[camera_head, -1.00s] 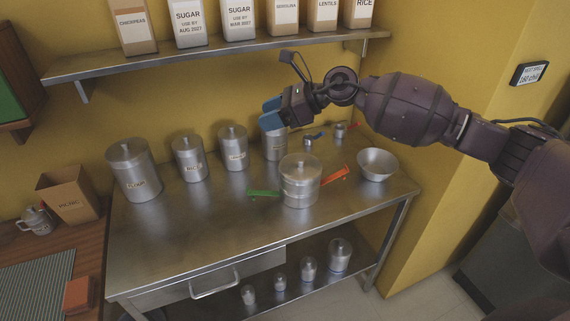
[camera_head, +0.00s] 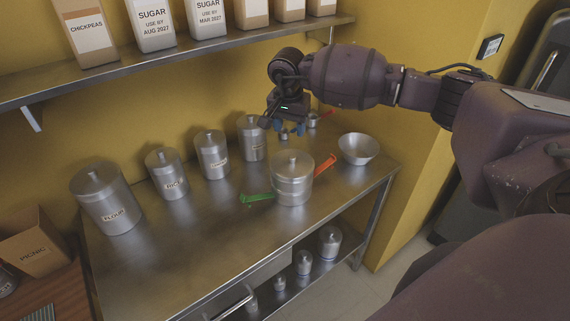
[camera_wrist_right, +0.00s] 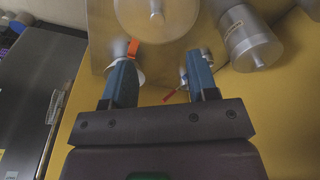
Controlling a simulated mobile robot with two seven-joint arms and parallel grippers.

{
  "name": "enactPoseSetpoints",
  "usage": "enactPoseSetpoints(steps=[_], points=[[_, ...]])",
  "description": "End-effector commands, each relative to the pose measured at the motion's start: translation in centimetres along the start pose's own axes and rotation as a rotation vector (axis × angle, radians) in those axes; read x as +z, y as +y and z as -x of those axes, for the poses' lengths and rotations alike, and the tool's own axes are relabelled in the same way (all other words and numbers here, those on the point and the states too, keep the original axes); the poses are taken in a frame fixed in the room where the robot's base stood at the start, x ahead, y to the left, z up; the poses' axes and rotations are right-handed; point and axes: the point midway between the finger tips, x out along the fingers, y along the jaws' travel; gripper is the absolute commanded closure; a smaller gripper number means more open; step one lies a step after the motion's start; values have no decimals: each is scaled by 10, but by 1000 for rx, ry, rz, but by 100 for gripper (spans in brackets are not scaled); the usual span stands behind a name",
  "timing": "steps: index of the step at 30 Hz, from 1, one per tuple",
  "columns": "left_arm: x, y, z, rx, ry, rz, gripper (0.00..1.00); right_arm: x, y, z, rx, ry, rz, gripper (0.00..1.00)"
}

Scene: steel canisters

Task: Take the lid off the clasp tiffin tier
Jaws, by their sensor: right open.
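The tiffin tier (camera_head: 292,190) is a round steel vessel standing upright on the steel table. Its lid (camera_head: 284,163) is on top, with a small knob in the middle. A green clasp (camera_head: 257,198) sticks out on its left and an orange clasp (camera_head: 325,165) on its right. My right gripper (camera_head: 287,128) is open and empty, fingers pointing down, above the table behind the tiffin. The right wrist view shows its blue fingers (camera_wrist_right: 161,75) apart, with the round lid (camera_wrist_right: 150,18) beyond them and the orange clasp (camera_wrist_right: 133,48) near one finger. My left gripper is not in view.
Labelled canisters (camera_head: 170,175) stand in a row behind and left. A steel bowl (camera_head: 358,150) is to the right. Small steel cups (camera_head: 312,120) stand near the wall below my gripper. A shelf of packets (camera_head: 200,57) hangs above. The table front is clear.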

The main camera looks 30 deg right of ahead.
Motion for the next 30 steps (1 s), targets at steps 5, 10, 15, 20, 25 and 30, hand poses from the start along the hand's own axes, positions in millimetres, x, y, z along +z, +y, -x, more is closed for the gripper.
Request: enactPoseSetpoints(steps=[5,10,15,20,25,30], points=[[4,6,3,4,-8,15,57,0,0,-6,2,-3,35,47],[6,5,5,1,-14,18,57,1,0,-25,1,-5,35,47],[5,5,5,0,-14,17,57,1,0,-49,0,-5,32,47],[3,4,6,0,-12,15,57,1,0,-60,-2,-4,33,47],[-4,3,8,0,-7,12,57,1,2,-81,-1,-6,31,47],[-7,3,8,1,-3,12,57,1,2,-102,-2,-4,32,47]])
